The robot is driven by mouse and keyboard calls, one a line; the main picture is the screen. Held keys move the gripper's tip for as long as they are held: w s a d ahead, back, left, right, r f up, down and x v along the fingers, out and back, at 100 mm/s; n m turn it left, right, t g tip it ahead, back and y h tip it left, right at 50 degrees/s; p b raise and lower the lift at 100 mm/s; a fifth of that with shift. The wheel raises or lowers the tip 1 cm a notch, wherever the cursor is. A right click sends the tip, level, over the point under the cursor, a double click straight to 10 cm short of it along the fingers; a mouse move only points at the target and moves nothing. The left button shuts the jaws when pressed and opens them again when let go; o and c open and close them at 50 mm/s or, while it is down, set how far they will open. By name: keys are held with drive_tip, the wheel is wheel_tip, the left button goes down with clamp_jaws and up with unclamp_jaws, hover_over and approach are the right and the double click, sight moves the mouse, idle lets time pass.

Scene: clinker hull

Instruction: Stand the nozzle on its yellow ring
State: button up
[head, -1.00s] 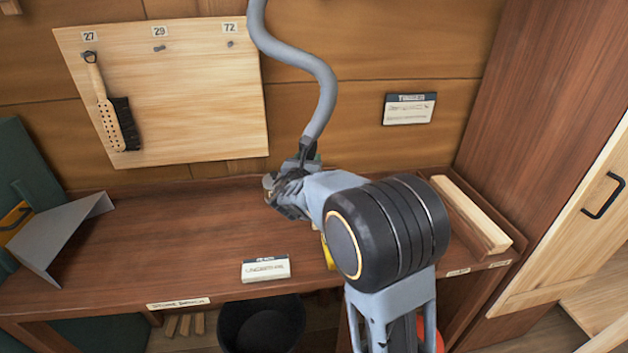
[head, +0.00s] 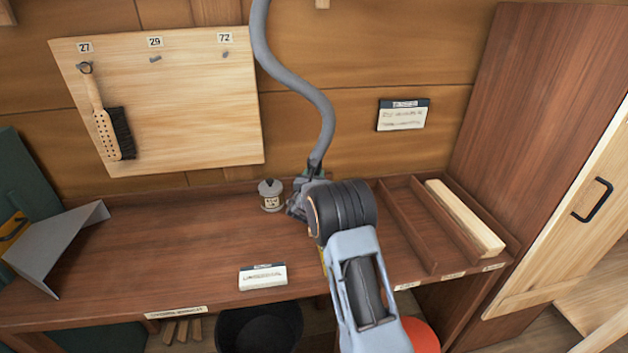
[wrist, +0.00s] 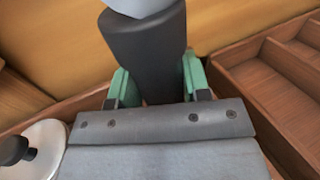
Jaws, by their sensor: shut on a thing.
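My gripper (head: 314,172) is up at the back of the bench, near the wall. In the wrist view its green fingers (wrist: 153,88) are shut on a dark grey tapered nozzle (wrist: 147,50), with a paler grey part at its top. In the head view a grey hose (head: 322,110) comes down from above to the gripper. The nozzle's lower end is hidden behind the gripper body. A small yellow patch (head: 323,262) shows beside my arm at the bench front, mostly hidden; I cannot tell if it is the yellow ring.
A lidded pot (head: 271,196) stands just left of my gripper. A divided wooden tray (head: 405,226) holding a pale wood block (head: 465,218) is to the right. A white label block (head: 263,277) sits at the front. The bench's left middle (head: 170,240) is clear.

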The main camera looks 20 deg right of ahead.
drive_tip(key=shift+f, duration=0.85)
drive_tip(key=shift+f, duration=0.15)
drive_tip(key=o, duration=1)
